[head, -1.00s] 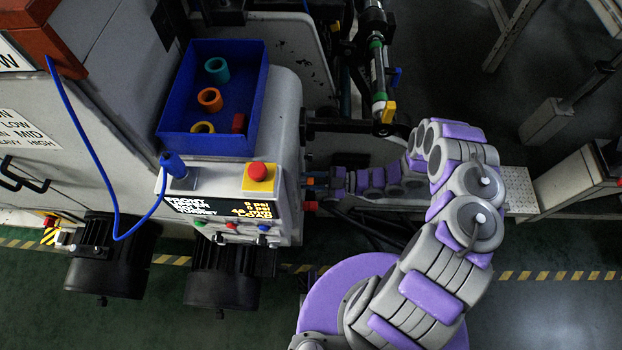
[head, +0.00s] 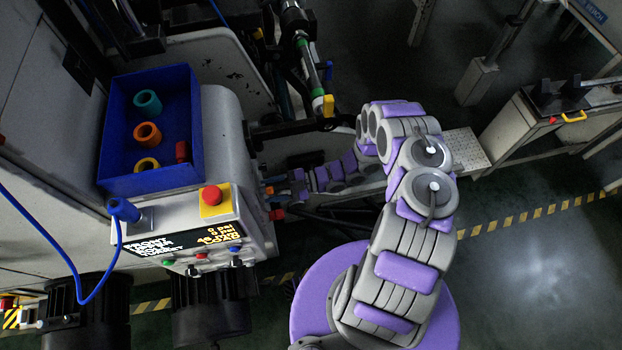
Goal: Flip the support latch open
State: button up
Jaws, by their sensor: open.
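A dark shaft (head: 312,62) with green bands runs down from the top of the head view. A small yellow piece (head: 328,106) sits at its lower end, by a black support arm (head: 290,130); it may be the support latch, but I cannot tell its position for sure. My purple and grey arm rises from its round base, bends over, and reaches left below the support arm. My gripper (head: 272,190) is at its far end, close to the side of the machine and below and left of the yellow piece. It is small in view, open, and apart from the yellow piece.
A blue bin (head: 112,135) with several coloured rings sits on the grey machine. In front of it are a red button (head: 211,196) on a yellow block and a display panel (head: 190,237). A bench (head: 560,115) stands at right. Open floor (head: 530,270) lies at lower right.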

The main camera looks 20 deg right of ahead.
jog(key=d, duration=1.6)
jog(key=shift+s+d, duration=0.35)
jog(key=shift+d, duration=0.05)
jog(key=shift+w+f, duration=0.1)
